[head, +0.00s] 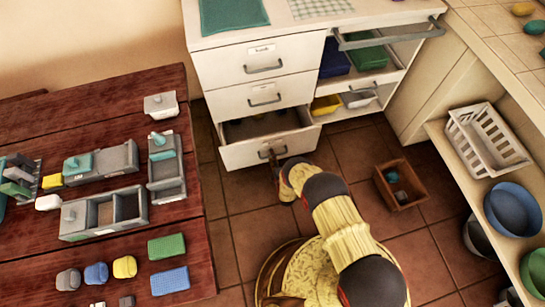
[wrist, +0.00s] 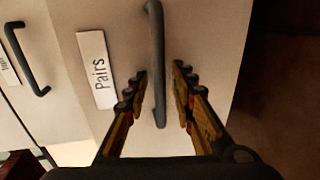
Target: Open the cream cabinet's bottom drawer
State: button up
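The cream cabinet (head: 230,76) stands at the back centre, with three drawers stacked on its left side. Its bottom drawer (head: 238,154) is partly pulled out, and a few items show dimly inside. The drawer's dark bar handle (head: 265,153) is partly hidden by my gripper (head: 275,165) in the head view. In the wrist view, my gripper (wrist: 160,88) is open, with one finger on each side of the handle (wrist: 156,50). Gaps show between the handle and both fingers.
The upper drawers (head: 262,60) are shut. A wooden table (head: 190,225) with grey containers stands at left. A wooden box (head: 405,193) lies on the tiled floor right of my arm. Shelves with a white basket (head: 486,140) and blue bowl (head: 512,208) are at right.

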jog(key=shift+c, duration=0.4)
grip_shut()
dwell(0.4)
